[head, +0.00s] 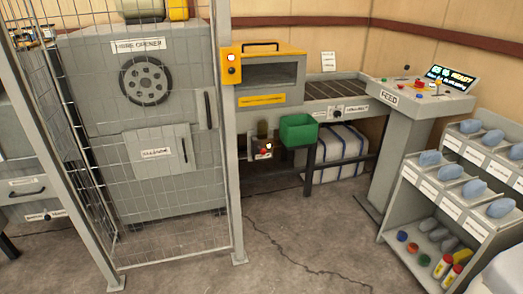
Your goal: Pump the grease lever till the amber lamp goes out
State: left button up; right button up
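A small wall unit (259,154) sits low under the conveyor, left of the green bin. It has a dark upright cylinder on top and a small red part with a bright spot on its front. It may be the grease pump, but it is too small to make out a lever or the lamp's colour for certain. Neither of my grippers is in view.
A wire fence (165,190) stands at left before the grey fibre opener (100,85). A yellow-topped machine (270,75), green bin (298,131), striped bale (340,155), FEED console (395,115) and shelf rack (450,205) surround clear concrete floor.

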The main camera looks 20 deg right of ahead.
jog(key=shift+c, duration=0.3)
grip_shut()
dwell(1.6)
